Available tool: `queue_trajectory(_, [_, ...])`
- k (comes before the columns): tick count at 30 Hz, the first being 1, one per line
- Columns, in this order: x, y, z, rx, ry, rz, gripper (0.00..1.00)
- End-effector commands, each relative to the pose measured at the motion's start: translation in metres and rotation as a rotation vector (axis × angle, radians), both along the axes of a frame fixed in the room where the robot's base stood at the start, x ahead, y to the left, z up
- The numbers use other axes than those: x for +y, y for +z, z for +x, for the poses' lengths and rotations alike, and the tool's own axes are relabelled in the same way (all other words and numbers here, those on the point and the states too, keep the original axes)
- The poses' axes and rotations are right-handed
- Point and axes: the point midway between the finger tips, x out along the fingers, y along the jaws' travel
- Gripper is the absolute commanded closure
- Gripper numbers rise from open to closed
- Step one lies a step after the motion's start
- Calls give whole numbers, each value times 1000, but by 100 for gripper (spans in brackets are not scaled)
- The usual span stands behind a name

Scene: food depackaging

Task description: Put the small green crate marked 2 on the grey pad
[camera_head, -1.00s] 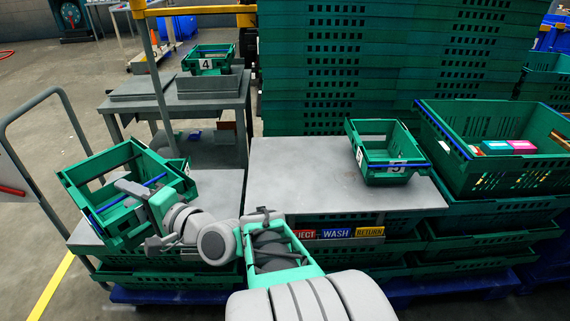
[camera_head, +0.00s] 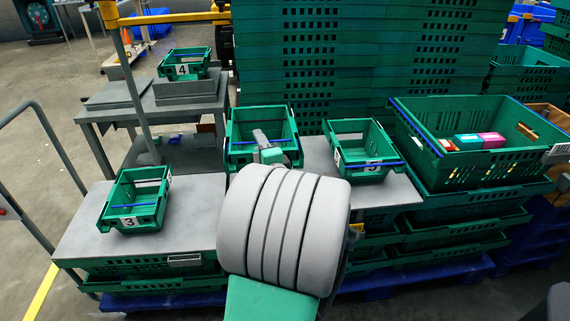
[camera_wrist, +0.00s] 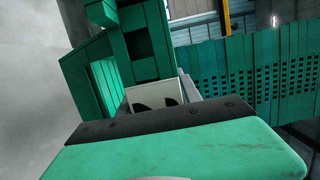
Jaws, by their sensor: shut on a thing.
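My gripper (camera_head: 268,152) is shut on a green crate (camera_head: 243,128), over the far left part of the middle grey surface (camera_head: 318,152). My own arm hides much of it from the head camera. In the wrist view the crate (camera_wrist: 150,45) is tilted in the picture, and its white label (camera_wrist: 155,94) is partly covered by my gripper (camera_wrist: 160,122), so I cannot read the number. I cannot tell whether the crate touches the surface. Flat grey slabs (camera_head: 122,94) lie on the back table; which grey surface is the pad is unclear.
Crate 3 (camera_head: 136,200) stands on the left grey surface (camera_head: 85,225). Another small crate (camera_head: 362,150) stands right of the held one. A large crate with boxes (camera_head: 470,170) is farther right. Crate 4 (camera_head: 185,62) is on the back table. Tall crate stacks (camera_head: 360,50) rise behind.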

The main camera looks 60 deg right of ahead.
Motion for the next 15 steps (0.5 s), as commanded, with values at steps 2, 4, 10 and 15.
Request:
queue_trajectory(2, [-24, -14, 3, -3, -1, 0, 100])
queue_trajectory(4, [-40, -28, 6, -1, 0, 2, 100])
queue_trajectory(10, [-69, -61, 11, -4, 1, -1, 100])
queue_trajectory(15, [-81, -75, 13, -3, 1, -3, 100])
